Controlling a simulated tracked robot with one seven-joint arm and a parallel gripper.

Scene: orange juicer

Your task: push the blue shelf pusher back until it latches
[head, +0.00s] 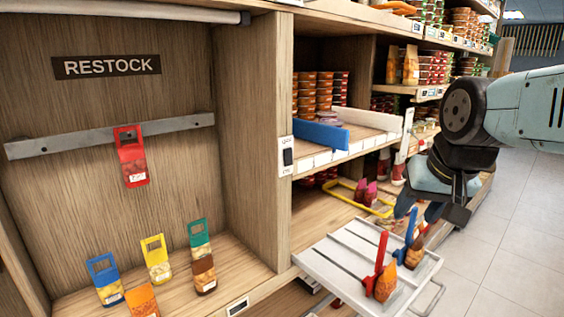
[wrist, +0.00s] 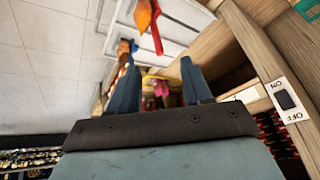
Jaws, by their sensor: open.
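The blue shelf pusher (head: 321,134) is a flat blue bar standing across the left part of the middle shelf, near its front edge. Stacked orange-lidded tubs (head: 316,92) show behind it. I cannot make out the pusher in the wrist view. My gripper (head: 420,207) is open and empty, to the right of the pusher and lower in the head view, clear of it. In the wrist view my two blue-grey fingers (wrist: 160,82) stand apart, with a yellow frame and pink items beyond them. The latch itself is not clear to see.
A pale pusher or divider (head: 372,118) sits right of the blue one. A wooden upright with an ON/OFF switch (head: 288,157) borders the shelf. A white slatted tray (head: 345,262) with red and blue clips stands below. A yellow frame (head: 358,197) lies on the lower shelf.

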